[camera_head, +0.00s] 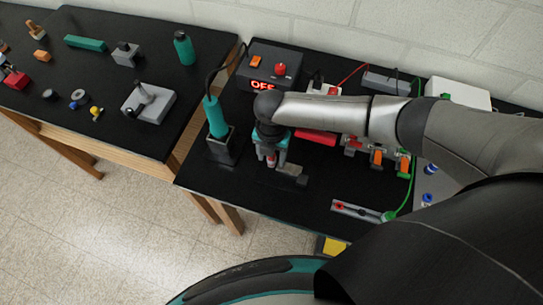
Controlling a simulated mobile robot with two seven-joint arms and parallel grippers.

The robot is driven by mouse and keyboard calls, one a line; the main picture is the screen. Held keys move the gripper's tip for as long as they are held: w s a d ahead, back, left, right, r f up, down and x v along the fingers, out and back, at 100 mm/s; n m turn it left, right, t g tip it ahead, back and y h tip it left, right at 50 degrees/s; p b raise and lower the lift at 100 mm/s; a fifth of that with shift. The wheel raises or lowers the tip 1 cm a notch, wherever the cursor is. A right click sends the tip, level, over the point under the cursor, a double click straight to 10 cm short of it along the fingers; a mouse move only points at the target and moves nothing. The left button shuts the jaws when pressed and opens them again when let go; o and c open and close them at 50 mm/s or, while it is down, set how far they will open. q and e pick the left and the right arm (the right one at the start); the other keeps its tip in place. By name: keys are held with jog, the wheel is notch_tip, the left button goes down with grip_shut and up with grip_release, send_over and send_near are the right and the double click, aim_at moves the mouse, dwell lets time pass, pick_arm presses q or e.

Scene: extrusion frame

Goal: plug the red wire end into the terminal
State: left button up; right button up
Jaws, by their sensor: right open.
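A thin red wire (352,76) runs from a grey box (386,83) at the back down to a small pale part with red on it (333,90); its end is partly hidden by my arm. A grey bar terminal (355,210) with a red spot at its left lies near the front edge. A green wire (413,170) runs to a green plug at its right end. My right gripper (271,160) points down left of the bar, open. A small red-and-pale piece shows between or behind its fingers. My left gripper is out of view.
A soldering iron with a teal handle (215,117) stands in a dark holder close left of my gripper. A dark unit reading OFF (270,70) is behind. A grey block (291,171) sits just right of the gripper. Orange and green clamps (377,158) stand right. The front middle is clear.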

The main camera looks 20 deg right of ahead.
dwell(0.5)
grip_shut()
dwell(0.4)
jog(key=shift+r+p, duration=0.15)
jog(key=shift+p, duration=0.15)
dwell(0.9)
jog(key=shift+r+p, duration=1.3)
jog(key=shift+r, duration=0.05)
jog(key=shift+r+p, duration=0.65)
jog(key=shift+r, duration=0.9)
